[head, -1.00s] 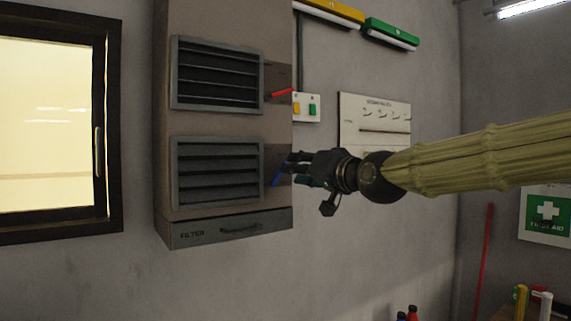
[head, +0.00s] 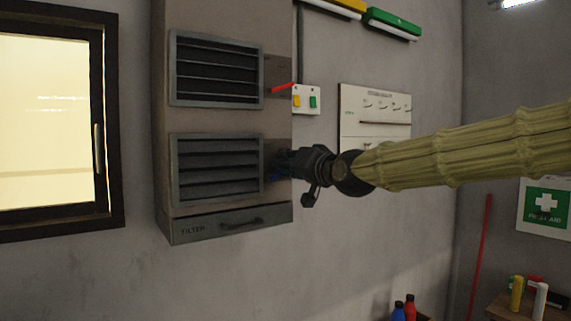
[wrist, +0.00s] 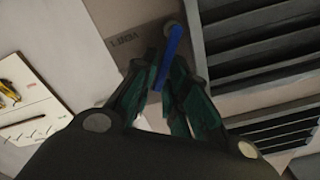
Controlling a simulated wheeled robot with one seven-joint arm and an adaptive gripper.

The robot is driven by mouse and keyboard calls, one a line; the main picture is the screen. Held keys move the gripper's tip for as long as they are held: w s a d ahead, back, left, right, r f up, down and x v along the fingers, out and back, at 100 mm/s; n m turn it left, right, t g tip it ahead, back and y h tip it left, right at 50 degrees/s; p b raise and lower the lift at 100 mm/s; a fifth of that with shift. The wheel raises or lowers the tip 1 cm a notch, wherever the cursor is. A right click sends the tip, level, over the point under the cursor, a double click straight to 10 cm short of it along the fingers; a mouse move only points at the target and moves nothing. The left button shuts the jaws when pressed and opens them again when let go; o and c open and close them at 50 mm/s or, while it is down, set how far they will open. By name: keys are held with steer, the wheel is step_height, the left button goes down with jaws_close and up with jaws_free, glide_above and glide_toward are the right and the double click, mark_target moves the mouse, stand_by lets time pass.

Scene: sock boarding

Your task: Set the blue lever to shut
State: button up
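The blue lever (wrist: 171,55) sits on a side plate of the vent cabinet, beside the lower louvre. In the wrist view it runs from a round pivot at the top down between my fingers. My gripper (wrist: 165,62) is open around it, one finger on each side, with the right finger very close; contact is unclear. In the head view my gripper (head: 280,163) is at the cabinet's right side and mostly hides the lever, with only a little blue showing. The lower louvre (head: 217,169) has slats with dark gaps.
A red lever (head: 282,88) is above, beside the upper louvre (head: 216,70). A switch box (head: 306,99) with yellow and green switches is on the wall to its right. A white board (head: 375,110) hangs behind my arm. A drawer marked FILTER (head: 225,224) is below.

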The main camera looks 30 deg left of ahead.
jaws_close()
steer(key=shift+s+a+r+n+b, duration=0.15)
steer(key=shift+s+n+b, duration=0.3)
steer(key=shift+n, duration=0.7)
steer(key=shift+s+a+r+n+b, duration=0.15)
steer(key=shift+s+n+b, duration=0.35)
steer(key=shift+n, duration=0.6)
steer(key=shift+s+a+r+n+b, duration=0.1)
steer(key=shift+s+a+n+b, duration=0.15)
steer(key=shift+n+b, duration=0.65)
steer(key=shift+n, duration=0.35)
steer(key=o, duration=0.6)
jaws_free()
steer(key=shift+c, duration=0.2)
steer(key=shift+d, duration=0.1)
steer(key=v, duration=1.2)
